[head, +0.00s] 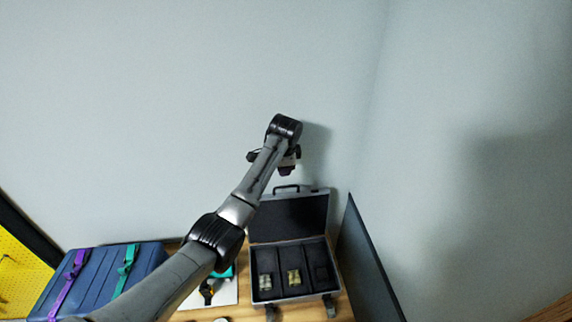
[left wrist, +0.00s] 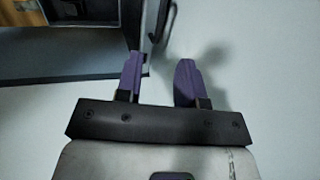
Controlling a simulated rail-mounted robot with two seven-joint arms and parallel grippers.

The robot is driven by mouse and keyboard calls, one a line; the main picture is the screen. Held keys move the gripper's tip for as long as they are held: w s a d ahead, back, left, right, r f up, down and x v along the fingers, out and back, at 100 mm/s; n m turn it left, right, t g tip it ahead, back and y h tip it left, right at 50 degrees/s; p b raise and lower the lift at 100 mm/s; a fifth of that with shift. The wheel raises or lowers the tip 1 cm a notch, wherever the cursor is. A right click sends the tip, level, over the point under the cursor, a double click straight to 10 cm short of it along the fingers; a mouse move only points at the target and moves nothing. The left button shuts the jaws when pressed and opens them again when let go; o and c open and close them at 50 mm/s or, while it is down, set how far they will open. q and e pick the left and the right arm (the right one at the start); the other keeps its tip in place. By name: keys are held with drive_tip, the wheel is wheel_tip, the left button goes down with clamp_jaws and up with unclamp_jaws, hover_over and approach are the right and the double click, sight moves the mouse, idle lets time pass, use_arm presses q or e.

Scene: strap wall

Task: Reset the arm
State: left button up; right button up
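My left arm reaches up and across from the lower left in the head view. Its gripper (head: 287,165) is raised in front of the pale wall, above the open case, and is partly hidden by my own wrist. In the left wrist view the two purple fingers of the left gripper (left wrist: 160,83) stand apart with nothing between them, so it is open and empty. My right gripper is in neither view.
An open case (head: 334,262) with dark compartments holding small items stands on the wooden table. A blue case (head: 97,290) with purple and teal straps lies left. A dark panel (head: 368,265) stands right of the open case. A yellow pegboard (head: 18,275) is far left.

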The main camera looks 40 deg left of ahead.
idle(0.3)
use_arm(q)
wheel_tip(320, 180, up, 14)
drive_tip(key=w+d+r+n+t+y, duration=0.1)
drive_tip(key=w+d+n+t+y, duration=0.15)
drive_tip(key=n+t, duration=0.4)
drive_tip(key=s+d+r+n+t, duration=0.2)
drive_tip(key=s+d+r+t, duration=0.1)
drive_tip(key=s+d+r, duration=0.4)
drive_tip(key=s+d+f+m+h+p, duration=0.2)
drive_tip(key=s+d+f+h+p, duration=0.15)
drive_tip(key=s+d+f, duration=0.85)
drive_tip(key=s+f+g+p, duration=0.1)
drive_tip(key=s+f+g, duration=0.3)
drive_tip(key=s+f, duration=0.7)
drive_tip(key=s+d+f+g+h+p, duration=0.1)
drive_tip(key=s+f+g, duration=0.2)
drive_tip(key=s+f, duration=0.8)
drive_tip(key=s, duration=0.7)
drive_tip(key=shift+s+d+f+g, duration=0.15)
drive_tip(key=shift+d+f+g, duration=0.15)
drive_tip(key=shift+g, duration=0.05)
